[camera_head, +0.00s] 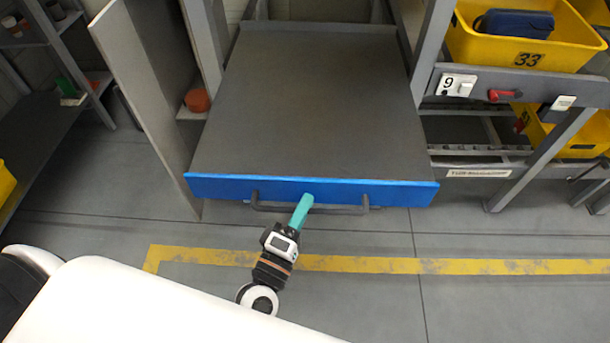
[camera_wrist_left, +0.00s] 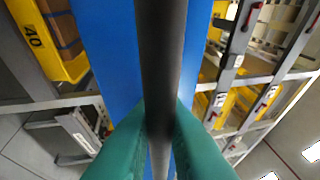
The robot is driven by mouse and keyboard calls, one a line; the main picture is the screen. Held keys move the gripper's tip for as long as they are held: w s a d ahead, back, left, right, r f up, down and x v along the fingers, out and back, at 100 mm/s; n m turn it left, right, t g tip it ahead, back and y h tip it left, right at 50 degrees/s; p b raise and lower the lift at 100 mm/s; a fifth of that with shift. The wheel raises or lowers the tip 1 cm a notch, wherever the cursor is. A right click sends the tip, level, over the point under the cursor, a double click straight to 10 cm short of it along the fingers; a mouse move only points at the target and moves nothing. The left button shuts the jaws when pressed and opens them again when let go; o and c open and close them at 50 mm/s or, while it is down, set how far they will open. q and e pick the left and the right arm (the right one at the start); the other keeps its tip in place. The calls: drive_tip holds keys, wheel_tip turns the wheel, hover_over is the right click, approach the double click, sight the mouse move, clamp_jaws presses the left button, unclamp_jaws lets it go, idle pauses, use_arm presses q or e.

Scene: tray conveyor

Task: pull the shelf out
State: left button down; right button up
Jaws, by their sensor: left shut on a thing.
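The shelf (camera_head: 305,105) is a dark grey flat slide-out with a blue front panel (camera_head: 225,187), and it stands out from the grey frame in the head view. A dark bar handle (camera_head: 345,211) runs along the blue front. My left gripper (camera_head: 303,204), with teal fingers, is at the middle of the handle. In the left wrist view the teal fingers (camera_wrist_left: 160,115) are shut on the dark handle bar (camera_wrist_left: 160,50), with the blue panel (camera_wrist_left: 118,50) behind it. My right gripper is not in view.
Yellow crates (camera_head: 525,45) sit on a rack to the right, with a red lever (camera_head: 503,95) on its rail. A grey upright panel (camera_head: 145,90) stands left of the shelf. An orange-red round object (camera_head: 197,100) is beside it. The floor in front, with a yellow line (camera_head: 430,265), is clear.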

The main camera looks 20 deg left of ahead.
use_arm(q)
drive_tip(key=shift+s+d, duration=0.25)
drive_tip(key=shift+s, duration=0.65)
drive_tip(key=shift+s+d, duration=0.25)
drive_tip(key=shift+s, duration=0.65)
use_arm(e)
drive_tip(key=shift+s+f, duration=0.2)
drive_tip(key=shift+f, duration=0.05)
use_arm(q)
drive_tip(key=c, duration=1.5)
unclamp_jaws()
drive_tip(key=shift+o, duration=0.2)
